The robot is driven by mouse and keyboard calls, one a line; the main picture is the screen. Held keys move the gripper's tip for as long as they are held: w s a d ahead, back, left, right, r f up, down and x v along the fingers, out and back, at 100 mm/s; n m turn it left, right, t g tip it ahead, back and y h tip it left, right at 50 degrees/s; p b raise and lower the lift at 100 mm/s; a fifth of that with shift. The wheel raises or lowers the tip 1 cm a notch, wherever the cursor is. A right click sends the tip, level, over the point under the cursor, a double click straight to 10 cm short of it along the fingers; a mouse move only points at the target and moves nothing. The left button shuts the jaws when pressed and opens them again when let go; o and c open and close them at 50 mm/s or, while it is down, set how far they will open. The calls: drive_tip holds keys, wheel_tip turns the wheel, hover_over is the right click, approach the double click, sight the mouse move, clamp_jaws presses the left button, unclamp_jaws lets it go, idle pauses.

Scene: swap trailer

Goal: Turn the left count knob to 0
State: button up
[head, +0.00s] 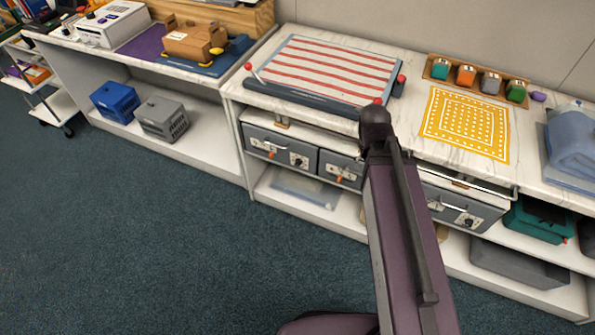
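Grey front panels with small dials sit under the right-hand counter. The left panel (280,147) has an orange lever (271,154) and a dark round knob (298,162). The middle panel (335,162) shows another orange lever (341,179) and is partly hidden behind my arm. The right panel (455,205) has a dark knob (466,221). The markings are too small to read, so I cannot tell which knob is the left count knob or its setting. My purple arm rises in front of the panels; my gripper does not show.
A red-and-white striped board (325,68) and a yellow patterned mat (467,123) lie on the counter, with small coloured containers (466,75) behind. Blue (115,101) and grey (162,118) crates stand on the left shelf. The carpet (140,230) in front is clear.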

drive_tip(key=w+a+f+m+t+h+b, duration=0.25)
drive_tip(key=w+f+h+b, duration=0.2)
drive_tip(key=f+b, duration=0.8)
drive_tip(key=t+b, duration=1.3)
drive_tip(key=b, duration=2.4)
approach(297, 165)
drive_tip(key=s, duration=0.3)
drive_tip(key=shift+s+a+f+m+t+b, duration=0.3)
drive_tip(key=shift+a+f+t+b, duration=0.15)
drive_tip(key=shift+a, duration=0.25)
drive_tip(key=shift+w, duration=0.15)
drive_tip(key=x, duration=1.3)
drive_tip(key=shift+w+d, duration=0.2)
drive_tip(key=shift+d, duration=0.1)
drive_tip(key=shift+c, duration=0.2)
